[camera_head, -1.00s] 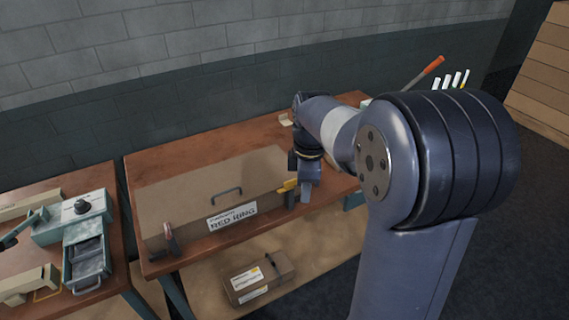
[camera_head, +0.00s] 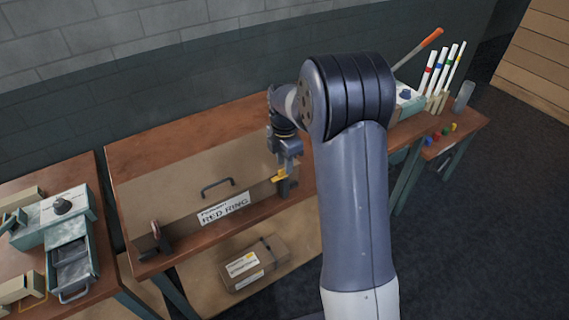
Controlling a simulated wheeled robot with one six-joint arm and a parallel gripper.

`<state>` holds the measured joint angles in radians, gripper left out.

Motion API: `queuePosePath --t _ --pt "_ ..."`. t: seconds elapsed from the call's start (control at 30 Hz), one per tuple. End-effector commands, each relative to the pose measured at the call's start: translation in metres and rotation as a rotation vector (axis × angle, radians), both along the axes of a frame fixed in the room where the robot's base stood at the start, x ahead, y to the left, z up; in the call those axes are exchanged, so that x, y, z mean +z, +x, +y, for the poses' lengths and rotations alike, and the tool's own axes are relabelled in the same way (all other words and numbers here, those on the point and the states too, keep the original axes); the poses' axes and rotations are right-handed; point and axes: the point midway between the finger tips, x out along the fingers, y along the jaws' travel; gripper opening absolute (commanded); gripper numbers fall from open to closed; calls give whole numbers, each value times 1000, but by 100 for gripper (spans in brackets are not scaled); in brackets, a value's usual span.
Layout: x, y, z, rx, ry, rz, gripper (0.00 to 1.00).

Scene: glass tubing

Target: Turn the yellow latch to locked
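The small yellow latch (camera_head: 278,178) is at the front right corner of the long brown box labelled "RED RING" (camera_head: 180,187) on the middle bench. The part of the latch that shows points left, roughly level. A dark bracket (camera_head: 288,187) stands just behind and below it. My gripper (camera_head: 284,165) points down right at the latch, overlapping it in this view. I cannot tell whether it touches the latch. The fingers are small and partly merged with the latch and bracket, so their opening does not show.
A dark handle (camera_head: 217,187) stands up from the box. A reddish-brown bracket (camera_head: 161,238) is at its front left corner. A smaller labelled box (camera_head: 252,264) lies on the lower shelf. A green device with an open drawer (camera_head: 72,260) is on the left bench. Coloured-band tubes (camera_head: 437,75) stand at right.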

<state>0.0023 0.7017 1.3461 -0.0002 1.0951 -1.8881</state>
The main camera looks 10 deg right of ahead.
Motion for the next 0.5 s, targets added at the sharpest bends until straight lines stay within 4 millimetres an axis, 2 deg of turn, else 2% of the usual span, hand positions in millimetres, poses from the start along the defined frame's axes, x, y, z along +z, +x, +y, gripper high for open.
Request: queuePosePath --t 0.2,0.5 --pt "-18 0 0 -1 0 0 29" --pt "-21 0 0 -1 1 -2 29"
